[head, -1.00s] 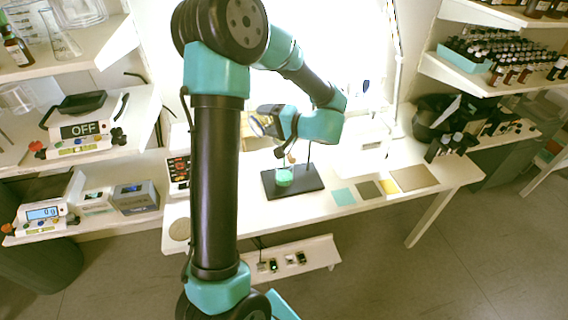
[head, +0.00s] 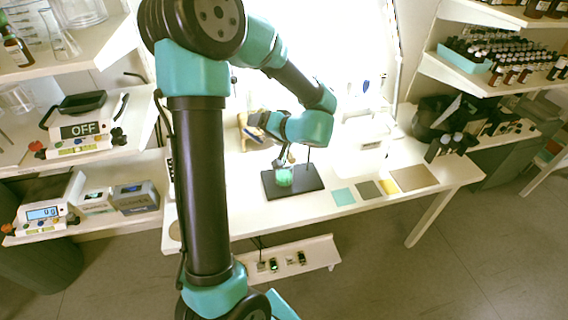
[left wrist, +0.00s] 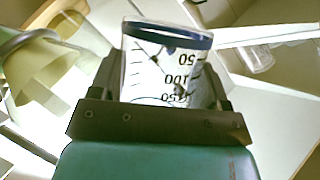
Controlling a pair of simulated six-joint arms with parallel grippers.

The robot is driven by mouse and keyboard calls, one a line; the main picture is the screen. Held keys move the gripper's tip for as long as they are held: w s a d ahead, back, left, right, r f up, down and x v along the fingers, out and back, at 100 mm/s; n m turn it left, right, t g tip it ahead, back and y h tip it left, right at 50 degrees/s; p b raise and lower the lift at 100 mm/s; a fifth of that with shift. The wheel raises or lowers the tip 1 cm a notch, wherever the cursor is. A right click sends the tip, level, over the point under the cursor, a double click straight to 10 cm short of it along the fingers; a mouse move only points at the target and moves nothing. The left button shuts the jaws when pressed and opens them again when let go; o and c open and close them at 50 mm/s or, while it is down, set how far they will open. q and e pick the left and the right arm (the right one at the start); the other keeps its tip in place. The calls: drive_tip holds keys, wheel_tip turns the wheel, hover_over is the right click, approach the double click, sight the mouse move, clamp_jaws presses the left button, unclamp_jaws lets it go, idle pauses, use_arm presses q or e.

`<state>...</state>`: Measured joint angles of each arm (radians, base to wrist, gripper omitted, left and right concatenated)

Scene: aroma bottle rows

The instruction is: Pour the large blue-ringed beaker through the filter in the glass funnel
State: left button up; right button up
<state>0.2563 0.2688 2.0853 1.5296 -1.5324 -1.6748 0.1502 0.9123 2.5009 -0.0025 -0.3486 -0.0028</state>
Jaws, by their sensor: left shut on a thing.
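My left gripper (left wrist: 168,85) is shut on the large blue-ringed beaker (left wrist: 160,60). The beaker is clear, with a dark blue band at its rim and black graduations that read upside down in the left wrist view. In the head view the left gripper (head: 262,122) is above and left of the filter stand, and the beaker is mostly washed out by glare. A black stand base (head: 312,180) carries a glass vessel with green contents (head: 284,177). The glass funnel and filter above it are too small to make out. My right gripper is not in view.
Flat coloured squares, including a teal one (head: 343,196), lie right of the stand. Balances, including one marked OFF (head: 82,130), stand on the left shelves. The bench front (head: 240,220) is bare.

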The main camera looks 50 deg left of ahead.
sight(263, 138)
use_arm(q)
drive_tip(key=s+f+n+t, duration=0.1)
drive_tip(key=n, duration=0.1)
drive_tip(key=s+f+n+t, duration=0.1)
drive_tip(key=f, duration=0.1)
drive_tip(key=shift+n+t, duration=0.4)
drive_tip(key=shift+r, duration=0.1)
idle(0.3)
drive_tip(key=f+n, duration=0.1)
drive_tip(key=s+f+n+t, duration=0.1)
drive_tip(key=f, duration=0.1)
drive_tip(key=s+f+n+t, duration=0.1)
drive_tip(key=f, duration=0.1)
drive_tip(key=shift+s+f, duration=0.2)
drive_tip(key=shift+s+r, duration=0.1)
idle(0.4)
drive_tip(key=s+r, duration=0.4)
drive_tip(key=s, duration=0.1)
drive_tip(key=shift+r, duration=0.4)
drive_tip(key=shift+w+a, duration=0.1)
idle(4.5)
